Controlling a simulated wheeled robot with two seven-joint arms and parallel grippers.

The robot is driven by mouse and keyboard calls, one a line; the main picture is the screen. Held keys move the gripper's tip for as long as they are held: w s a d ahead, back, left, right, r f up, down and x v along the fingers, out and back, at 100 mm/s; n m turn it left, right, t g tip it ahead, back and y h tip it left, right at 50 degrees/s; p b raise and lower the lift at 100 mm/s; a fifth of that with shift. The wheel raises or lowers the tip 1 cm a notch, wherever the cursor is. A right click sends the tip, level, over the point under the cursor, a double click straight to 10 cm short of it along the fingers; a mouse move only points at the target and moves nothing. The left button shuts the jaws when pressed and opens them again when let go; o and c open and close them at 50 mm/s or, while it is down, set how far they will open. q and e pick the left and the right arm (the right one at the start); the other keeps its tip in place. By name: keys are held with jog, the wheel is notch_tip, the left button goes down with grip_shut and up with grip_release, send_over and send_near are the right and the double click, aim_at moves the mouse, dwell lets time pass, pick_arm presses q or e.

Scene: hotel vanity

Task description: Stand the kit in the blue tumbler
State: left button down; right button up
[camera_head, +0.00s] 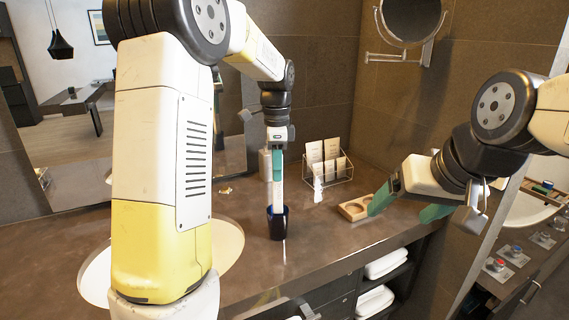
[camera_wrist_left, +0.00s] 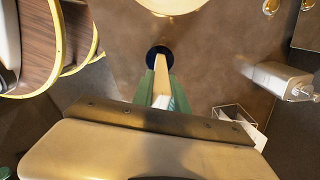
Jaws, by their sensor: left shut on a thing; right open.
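The kit (camera_head: 278,196) is a slim, pale upright packet. The blue tumbler (camera_head: 278,226) is dark blue and stands on the counter directly below it. My left gripper (camera_head: 277,168) is shut on the kit's upper part, above the tumbler. The kit's lower end meets the tumbler's mouth and appears to go inside; its bottom is hidden. In the left wrist view the kit (camera_wrist_left: 161,78) runs from between the green fingers (camera_wrist_left: 162,96) to the dark round mouth of the tumbler (camera_wrist_left: 153,51). My right gripper (camera_head: 402,209) is open and empty at the right, over the counter's front edge.
A wooden holder (camera_head: 346,213) with round recesses lies near my right gripper. A wire rack with cards (camera_head: 343,170) and a small white bottle (camera_head: 317,190) stand behind. A basin (camera_head: 230,243) is at left, partly hidden by my left arm. Towels (camera_head: 385,263) sit on shelves below.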

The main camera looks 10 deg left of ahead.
pick_arm(q)
send_over(278, 212)
jog(key=shift+w+a+f, duration=0.1)
jog(key=shift+w+f, duration=0.15)
jog(key=shift+f, duration=1.4)
jog(key=shift+w+f, duration=0.2)
jog(key=shift+f, duration=1.45)
jog(key=c, duration=1.2)
grip_release()
jog(key=shift+c, duration=0.2)
notch_tip(278, 212, up, 8)
jog(key=shift+f, duration=0.1)
